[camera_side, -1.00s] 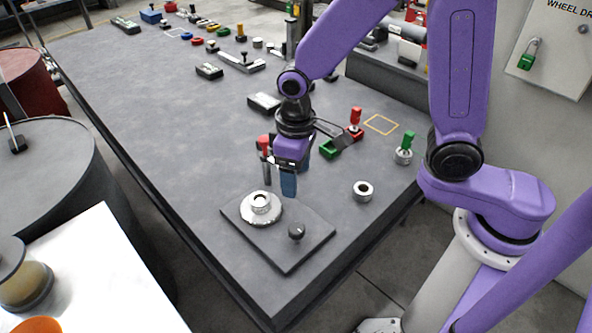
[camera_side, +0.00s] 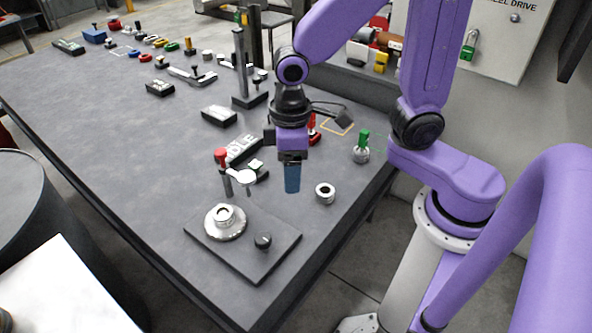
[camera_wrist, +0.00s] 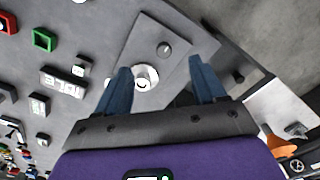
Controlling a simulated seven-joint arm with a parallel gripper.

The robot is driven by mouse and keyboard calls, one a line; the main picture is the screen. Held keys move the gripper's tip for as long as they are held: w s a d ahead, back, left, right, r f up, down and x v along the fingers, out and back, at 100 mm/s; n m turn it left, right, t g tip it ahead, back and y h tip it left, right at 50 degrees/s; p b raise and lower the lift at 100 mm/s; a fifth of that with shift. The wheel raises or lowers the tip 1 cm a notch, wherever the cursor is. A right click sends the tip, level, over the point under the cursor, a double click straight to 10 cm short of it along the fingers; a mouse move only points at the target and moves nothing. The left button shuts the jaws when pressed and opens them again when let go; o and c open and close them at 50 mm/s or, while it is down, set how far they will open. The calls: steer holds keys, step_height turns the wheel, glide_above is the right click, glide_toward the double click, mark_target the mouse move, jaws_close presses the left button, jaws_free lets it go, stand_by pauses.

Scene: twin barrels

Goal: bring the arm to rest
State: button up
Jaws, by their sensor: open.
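My gripper (camera_side: 292,190) hangs fingers-down over the near end of the grey bench (camera_side: 160,120), apart from the things on it. Its two blue fingers are spread with nothing between them, as the wrist view (camera_wrist: 160,62) also shows. A dark plate (camera_side: 262,270) lies below and to the left in the side view, bearing a silver flanged ring (camera_side: 225,222) and a black knob (camera_side: 263,241).
A loose silver ring (camera_side: 325,193) stands right of my gripper. A red-topped clamp (camera_side: 222,156) stands behind the plate; a block lettered IDLE (camera_side: 243,149) lies nearby. A green-topped piece (camera_side: 361,148) is near the right edge. A dark post (camera_side: 240,65) stands farther back.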

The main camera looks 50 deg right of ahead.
steer(key=s+d+r+n, duration=0.3)
steer(key=s+d, duration=0.5)
steer(key=s, duration=0.5)
steer(key=shift+r+n, duration=0.2)
steer(key=shift+n, duration=0.4)
